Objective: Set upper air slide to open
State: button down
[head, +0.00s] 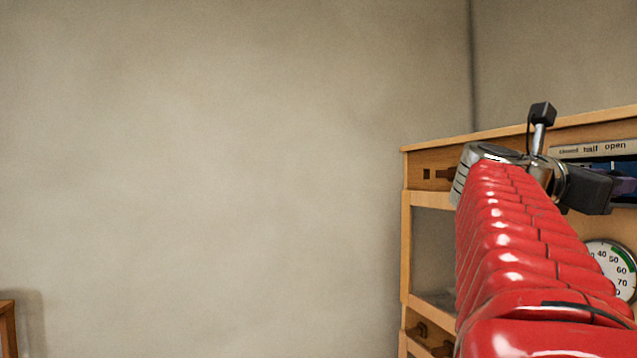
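A scale strip (592,149) marked "closed", "half" and "open" sits near the top right of a wooden cabinet (404,240) in the head view. Below it is a dark and blue recess (600,164), partly hidden by my gripper. A purplish part (624,185) shows at the right edge, beside my gripper. I cannot tell whether it is the slide's handle. My gripper (606,190) is dark and in front of the recess, below the strip. Its fingertips are not clear, so I cannot tell whether it is open or touching anything.
A round dial gauge (616,265) sits below the recess, partly behind my red arm. The cabinet's left part has a small dark opening with a brown piece (444,174), a glazed panel (432,250) and brown knobs (420,329) lower down. Plain wall (200,160) fills the left.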

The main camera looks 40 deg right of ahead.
jog(key=shift+s+a, duration=0.1)
jog(key=shift+s, duration=0.15)
jog(key=c, duration=1.5)
grip_release()
jog(key=shift+o, duration=0.2)
jog(key=shift+r, duration=0.1)
jog(key=shift+r, duration=4.9)
jog(key=shift+f, duration=0.1)
